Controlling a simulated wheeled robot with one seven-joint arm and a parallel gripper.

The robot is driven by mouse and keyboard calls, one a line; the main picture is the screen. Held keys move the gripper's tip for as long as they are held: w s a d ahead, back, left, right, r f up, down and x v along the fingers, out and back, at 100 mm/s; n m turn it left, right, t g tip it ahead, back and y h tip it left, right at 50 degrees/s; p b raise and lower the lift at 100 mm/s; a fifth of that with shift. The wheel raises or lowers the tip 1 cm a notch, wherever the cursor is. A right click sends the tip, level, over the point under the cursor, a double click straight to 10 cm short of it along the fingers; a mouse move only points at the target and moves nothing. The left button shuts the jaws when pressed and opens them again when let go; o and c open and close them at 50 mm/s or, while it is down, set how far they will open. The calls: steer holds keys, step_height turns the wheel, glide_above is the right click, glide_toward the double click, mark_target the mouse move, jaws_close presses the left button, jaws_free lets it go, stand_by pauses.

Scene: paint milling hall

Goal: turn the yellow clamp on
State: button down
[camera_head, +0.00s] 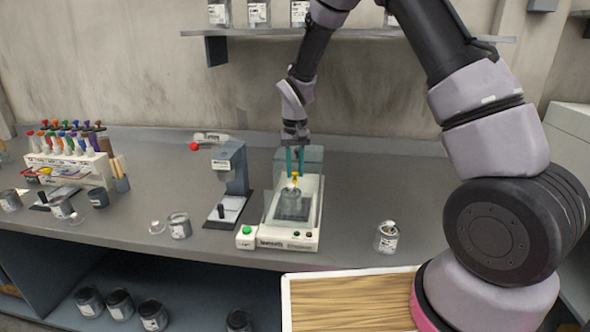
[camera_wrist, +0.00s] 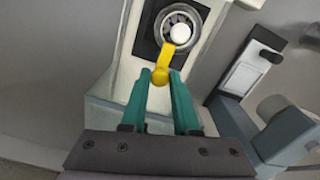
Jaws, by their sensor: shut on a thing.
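The yellow clamp (camera_head: 295,177) sits on top of the shaker-like machine (camera_head: 290,243), over a round can. In the wrist view the clamp (camera_wrist: 164,62) reaches from the can's lid toward my fingers, its rounded end between the fingertips. My gripper (camera_head: 295,168) points down at the clamp from above, with teal fingers on either side of it. In the wrist view my gripper (camera_wrist: 161,80) is shut on the rounded end of the clamp. The can (camera_wrist: 180,25) under the clamp has a metal rim and a white round spot on top.
A green button (camera_head: 247,230) is on a small box at the machine's front left. A grey stand device (camera_head: 230,180) is close on the left. A can (camera_head: 387,237) stands to the right, with free bench between. A shelf (camera_head: 350,35) hangs above.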

mark_target(295, 172)
stand_by(0.3)
steer(key=c, duration=0.9)
jaws_free()
steer(key=shift+r, duration=0.1)
step_height(295, 172, up, 11)
steer(key=shift+f, duration=0.15)
